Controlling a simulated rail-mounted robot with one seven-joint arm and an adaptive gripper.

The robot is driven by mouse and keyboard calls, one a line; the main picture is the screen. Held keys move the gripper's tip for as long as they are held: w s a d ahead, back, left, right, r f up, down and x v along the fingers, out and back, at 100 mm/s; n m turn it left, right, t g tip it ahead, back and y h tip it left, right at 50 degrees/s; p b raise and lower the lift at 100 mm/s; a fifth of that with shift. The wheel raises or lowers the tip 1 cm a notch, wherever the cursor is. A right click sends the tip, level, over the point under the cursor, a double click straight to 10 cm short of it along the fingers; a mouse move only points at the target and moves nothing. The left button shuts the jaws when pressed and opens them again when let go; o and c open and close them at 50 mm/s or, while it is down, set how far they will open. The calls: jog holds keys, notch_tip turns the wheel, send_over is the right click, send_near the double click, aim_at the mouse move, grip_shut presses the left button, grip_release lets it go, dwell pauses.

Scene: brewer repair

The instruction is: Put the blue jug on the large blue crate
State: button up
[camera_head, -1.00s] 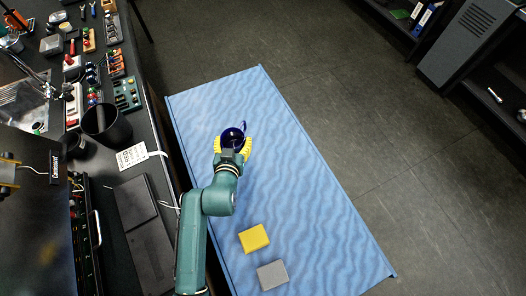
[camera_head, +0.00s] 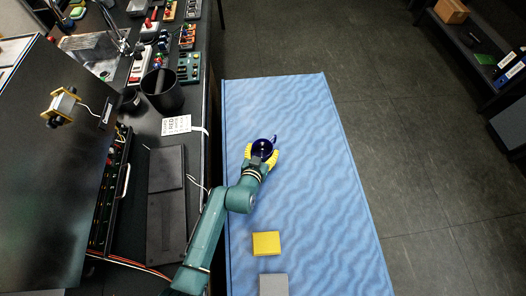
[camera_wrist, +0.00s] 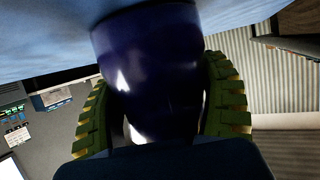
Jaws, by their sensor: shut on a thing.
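The dark blue jug (camera_head: 262,147) is between the yellow fingers of my gripper (camera_head: 262,160), over the large blue crate (camera_head: 300,210) in the head view. Its handle points to the upper right. In the wrist view the jug (camera_wrist: 150,70) fills the middle, with a ridged yellow-green finger against each side. My gripper (camera_wrist: 165,110) is shut on it. The crate's wavy blue surface (camera_wrist: 40,30) shows at the top of the wrist view, close to the jug's end. I cannot tell whether the jug touches the crate.
A yellow block (camera_head: 266,243) and a grey block (camera_head: 273,285) lie on the crate's near part. The dark workbench (camera_head: 190,145) on the left holds a black cup (camera_head: 162,92), a label card (camera_head: 176,125) and several switch boxes. The crate's far part is clear.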

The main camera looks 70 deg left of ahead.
jog(key=o, duration=0.8)
jog(key=shift+f, duration=0.15)
jog(key=o, duration=0.4)
jog(key=shift+r, duration=0.4)
jog(key=p+v, duration=0.5)
jog(key=v, duration=0.6)
jog(key=shift+s+d, duration=0.3)
jog(key=shift+d, duration=0.05)
